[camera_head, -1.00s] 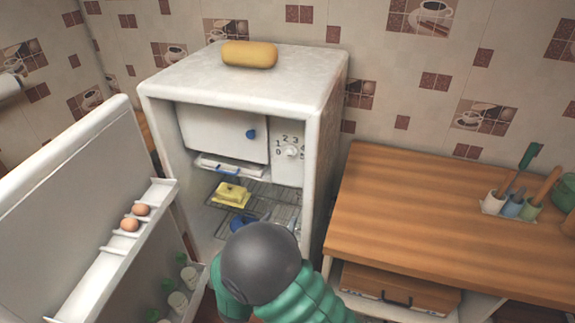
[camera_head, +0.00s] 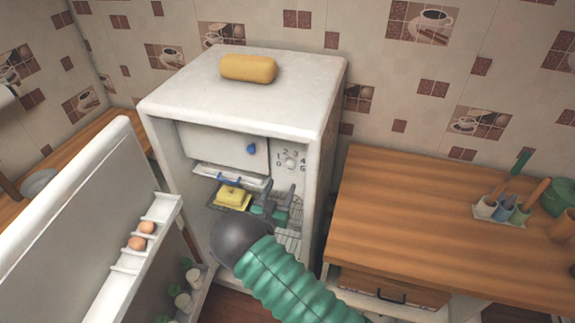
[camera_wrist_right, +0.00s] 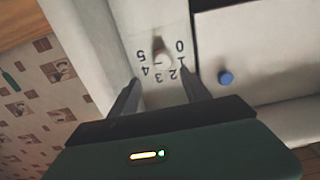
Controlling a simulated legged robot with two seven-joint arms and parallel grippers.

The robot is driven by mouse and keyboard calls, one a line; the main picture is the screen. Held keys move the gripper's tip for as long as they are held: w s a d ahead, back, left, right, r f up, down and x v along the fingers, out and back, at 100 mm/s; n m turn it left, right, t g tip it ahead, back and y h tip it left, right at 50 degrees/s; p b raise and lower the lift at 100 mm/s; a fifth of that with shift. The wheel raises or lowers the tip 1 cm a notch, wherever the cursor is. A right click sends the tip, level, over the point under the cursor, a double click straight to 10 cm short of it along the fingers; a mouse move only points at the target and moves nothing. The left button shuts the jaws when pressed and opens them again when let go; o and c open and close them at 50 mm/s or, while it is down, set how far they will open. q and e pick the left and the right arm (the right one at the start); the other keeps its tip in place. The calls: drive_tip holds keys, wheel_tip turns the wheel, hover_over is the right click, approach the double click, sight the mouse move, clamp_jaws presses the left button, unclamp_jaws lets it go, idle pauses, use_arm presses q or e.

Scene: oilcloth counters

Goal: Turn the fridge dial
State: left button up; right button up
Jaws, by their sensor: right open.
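The fridge dial (camera_head: 290,163) is a small white round knob on the pale panel at the upper right inside the open fridge (camera_head: 325,150). Printed numbers surround it. It also shows in the right wrist view (camera_wrist_right: 164,62), where the numbers appear upside down. My right gripper (camera_head: 281,190) is inside the fridge, just below the dial in the head view. In the right wrist view its two fingers (camera_wrist_right: 161,76) are apart and empty, pointing towards the panel with the dial between their lines. Whether they touch the panel I cannot tell. My left gripper is not in view.
The fridge door (camera_head: 85,220) stands open at left, with eggs (camera_head: 142,235) on its shelf. A freezer flap with a blue knob (camera_head: 251,148) is beside the dial. Yellow butter (camera_head: 232,196) sits on the wire shelf. A wooden counter (camera_head: 420,220) stands at right.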

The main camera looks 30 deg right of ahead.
sight(288, 169)
drive_tip(key=x, duration=0.3)
drive_tip(key=p+x, duration=0.1)
drive_tip(key=x, duration=0.2)
drive_tip(key=p+x, duration=0.1)
drive_tip(key=x, duration=0.2)
drive_tip(key=shift+w+a+f, duration=0.1)
drive_tip(key=shift+w+f, duration=0.3)
drive_tip(key=shift+w, duration=0.2)
drive_tip(key=shift+d, duration=0.25)
drive_tip(key=shift+s+d+r, duration=0.1)
drive_tip(key=shift+s+r, duration=0.05)
drive_tip(key=shift+s, duration=0.1)
drive_tip(key=shift+w+a, duration=0.1)
drive_tip(key=shift+a, duration=0.3)
drive_tip(key=c, duration=0.8)
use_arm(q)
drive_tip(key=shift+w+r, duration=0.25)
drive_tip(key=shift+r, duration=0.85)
use_arm(e)
drive_tip(key=shift+d+r, duration=0.1)
drive_tip(key=shift+r, duration=0.05)
clamp_jaws()
